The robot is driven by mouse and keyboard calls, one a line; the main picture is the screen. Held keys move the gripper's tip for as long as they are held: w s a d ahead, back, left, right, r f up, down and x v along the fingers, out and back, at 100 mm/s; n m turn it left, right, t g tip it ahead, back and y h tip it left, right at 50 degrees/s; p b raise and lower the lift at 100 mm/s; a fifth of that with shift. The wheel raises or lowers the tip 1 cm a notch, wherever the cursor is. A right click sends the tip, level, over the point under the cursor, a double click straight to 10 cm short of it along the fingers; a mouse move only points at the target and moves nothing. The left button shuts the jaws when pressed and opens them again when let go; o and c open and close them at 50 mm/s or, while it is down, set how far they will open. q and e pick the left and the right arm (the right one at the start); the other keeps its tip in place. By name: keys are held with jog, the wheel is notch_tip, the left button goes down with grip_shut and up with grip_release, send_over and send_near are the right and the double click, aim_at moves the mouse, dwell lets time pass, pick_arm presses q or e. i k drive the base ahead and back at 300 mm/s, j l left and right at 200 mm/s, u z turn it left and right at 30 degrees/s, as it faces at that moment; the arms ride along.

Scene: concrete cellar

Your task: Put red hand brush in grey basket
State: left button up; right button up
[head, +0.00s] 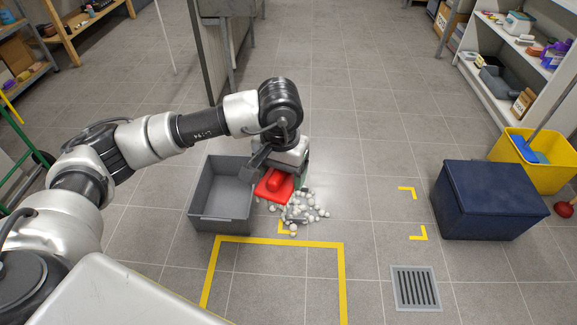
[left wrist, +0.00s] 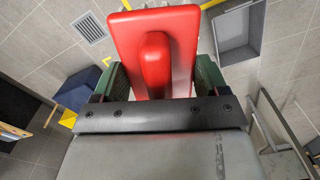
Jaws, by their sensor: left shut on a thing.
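The red hand brush (head: 272,187) is held by my left gripper (head: 285,172) just right of the grey basket. In the left wrist view the brush (left wrist: 176,30) sits between the two green-sided fingers of my left gripper (left wrist: 156,80), with its raised red grip toward the camera. The grey basket (head: 218,226) stands open on the floor and looks empty. It also shows at the upper right of the left wrist view (left wrist: 239,54). The brush is outside the basket, near its right rim; I cannot tell its exact height. My right gripper is not in view.
A pile of pale round lumps (head: 303,210) lies on the floor right of the basket. A dark blue box (head: 490,205) and a yellow bin (head: 550,178) stand at the right, before a white shelf (head: 490,85). The tiled floor between is clear, with a flat drain grate (head: 416,288).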

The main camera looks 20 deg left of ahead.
aim_at(229, 207)
jog(key=i+j, duration=0.2)
jog(key=j, duration=0.3)
jog(key=i+j+u, duration=0.1)
jog(key=i+j, duration=0.15)
jog(key=j, duration=0.2)
jog(key=i+j, duration=0.25)
jog(key=j, duration=0.2)
jog(key=i+j+u, duration=0.1)
jog(key=j, duration=0.35)
jog(key=i+j, duration=0.35)
jog(key=j+u, duration=0.05)
jog(key=j, duration=0.05)
